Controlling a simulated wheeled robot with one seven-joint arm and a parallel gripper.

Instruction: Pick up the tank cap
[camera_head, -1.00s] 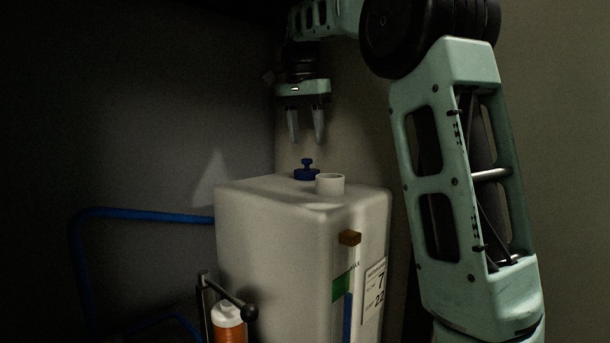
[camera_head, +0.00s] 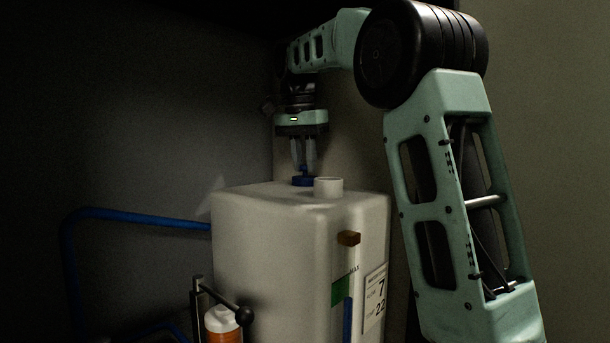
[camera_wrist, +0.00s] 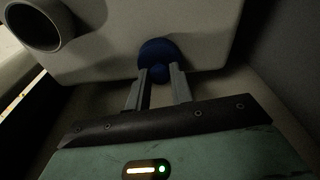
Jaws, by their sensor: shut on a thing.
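The tank cap (camera_head: 303,181) is blue with a raised knob and sits on top of the white tank (camera_head: 262,240), behind the tank's white open neck (camera_head: 328,187). My gripper (camera_head: 304,168) points straight down over the cap and is shut on its knob. In the wrist view my gripper's two fingers (camera_wrist: 158,78) stand on either side of the blue knob, and the cap's round base (camera_wrist: 158,50) shows beyond them against the tank top. The fingertips partly hide the knob in the head view.
The white neck (camera_wrist: 38,24) stands close beside the cap. A blue pipe rail (camera_head: 140,216) runs left of the tank. An orange and white bottle (camera_head: 222,325) and a lever with a black ball (camera_head: 244,316) are at the front. Walls stand close behind.

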